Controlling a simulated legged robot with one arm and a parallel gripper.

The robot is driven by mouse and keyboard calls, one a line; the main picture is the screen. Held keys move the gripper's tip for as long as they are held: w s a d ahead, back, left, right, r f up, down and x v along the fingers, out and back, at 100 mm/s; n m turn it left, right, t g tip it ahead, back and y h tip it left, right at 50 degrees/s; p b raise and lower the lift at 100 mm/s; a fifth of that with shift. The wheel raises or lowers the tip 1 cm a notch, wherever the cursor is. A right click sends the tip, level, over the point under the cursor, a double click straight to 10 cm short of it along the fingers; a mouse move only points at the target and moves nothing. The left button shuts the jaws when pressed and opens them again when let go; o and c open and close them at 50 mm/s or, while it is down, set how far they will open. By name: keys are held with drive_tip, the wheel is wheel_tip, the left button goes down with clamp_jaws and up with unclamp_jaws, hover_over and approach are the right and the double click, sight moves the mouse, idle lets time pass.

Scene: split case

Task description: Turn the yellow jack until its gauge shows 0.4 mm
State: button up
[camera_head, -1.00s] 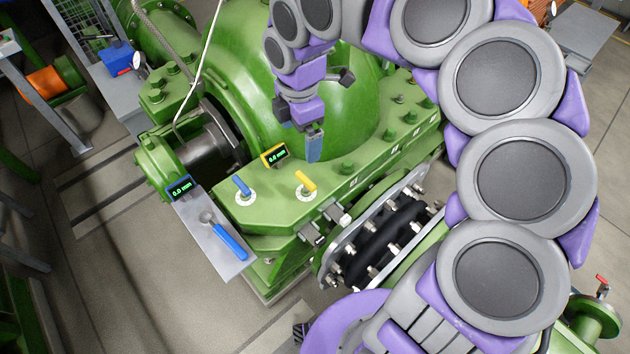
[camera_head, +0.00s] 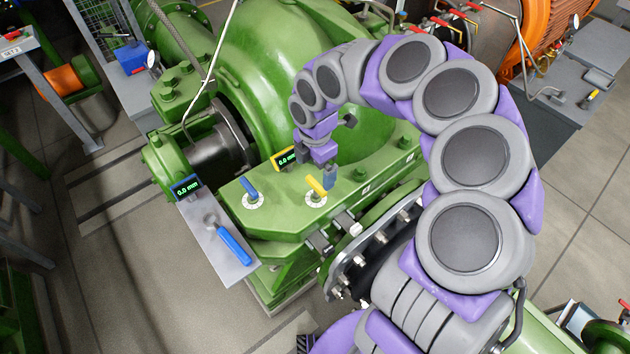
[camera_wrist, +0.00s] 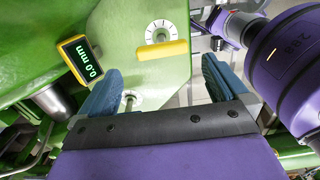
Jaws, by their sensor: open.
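The yellow jack (camera_head: 316,187) has a yellow lever handle over a white marked dial on the green flange. It also shows in the wrist view (camera_wrist: 162,50), ahead of and between the fingers. Its yellow-framed gauge (camera_head: 285,158) reads 0.0 mm, and the same reading shows in the wrist view (camera_wrist: 84,62). My gripper (camera_head: 329,176) is just behind and right of the yellow handle in the head view. In the wrist view my gripper (camera_wrist: 158,84) is open, its blue fingers apart with nothing between them; the handle appears clear of the fingertips.
A blue jack (camera_head: 250,187) stands left of the yellow one, with a blue-framed gauge (camera_head: 186,187) reading 0.0 mm. A blue-handled tool (camera_head: 234,246) lies on a grey side plate (camera_head: 212,250).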

sight(316, 183)
drive_tip(key=shift+d+f+b, duration=0.15)
drive_tip(key=shift+f+b, duration=0.15)
drive_tip(key=shift+f, duration=2.5)
drive_tip(key=shift+c, duration=0.2)
drive_tip(key=c, duration=0.9)
